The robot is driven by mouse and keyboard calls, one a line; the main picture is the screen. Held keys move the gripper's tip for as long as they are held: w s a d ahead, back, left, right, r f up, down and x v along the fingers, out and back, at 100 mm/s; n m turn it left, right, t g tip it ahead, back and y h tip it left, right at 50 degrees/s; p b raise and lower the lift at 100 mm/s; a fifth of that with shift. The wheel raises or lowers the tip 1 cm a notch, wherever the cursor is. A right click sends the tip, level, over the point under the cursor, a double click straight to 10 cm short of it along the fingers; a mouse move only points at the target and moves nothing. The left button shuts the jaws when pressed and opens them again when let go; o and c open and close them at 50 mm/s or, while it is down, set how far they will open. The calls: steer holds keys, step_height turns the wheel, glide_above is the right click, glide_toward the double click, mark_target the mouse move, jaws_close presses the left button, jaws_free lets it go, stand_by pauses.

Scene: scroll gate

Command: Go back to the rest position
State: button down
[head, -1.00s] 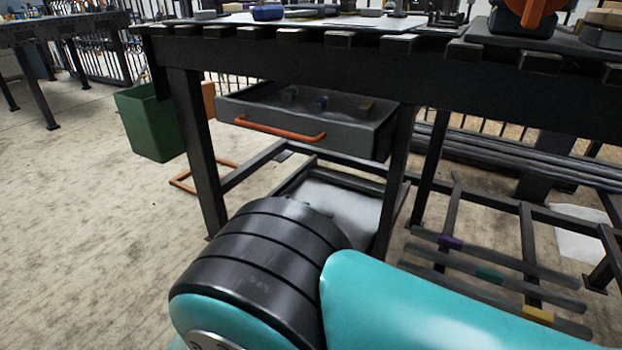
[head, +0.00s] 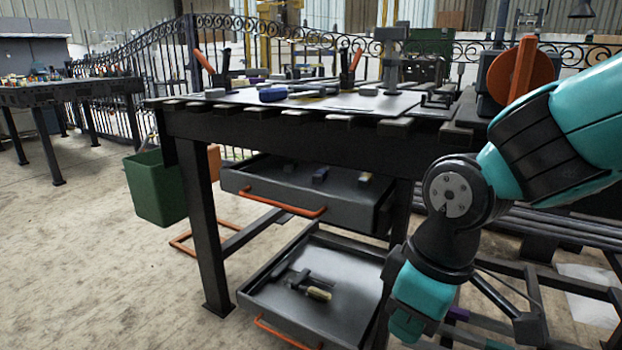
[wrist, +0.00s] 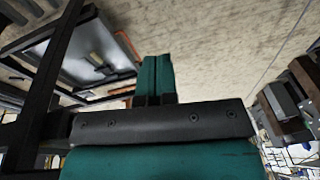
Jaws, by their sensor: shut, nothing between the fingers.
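My gripper (wrist: 157,72) shows in the wrist view with its two teal fingers pressed together and nothing between them. It points over the bare concrete floor, clear of the workbench. In the head view my arm is folded in front of the bench's right half, its lower teal part hanging beside the right bench leg. The fingertips cannot be made out there.
The workbench (head: 300,128) has tools on top. A green bin (head: 152,188) hangs at left. The floor at left is free.

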steer(key=s+d+r+m+y, duration=0.2)
steer(key=s+d+r+m, duration=0.25)
steer(key=s, duration=0.35)
step_height(320, 180, up, 38)
steer(key=a+p, duration=0.1)
steer(key=p, duration=3.7)
steer(key=shift+r+p, duration=0.25)
steer(key=shift+p, duration=0.1)
steer(key=shift+s+n, duration=0.15)
steer(key=shift+n, duration=0.1)
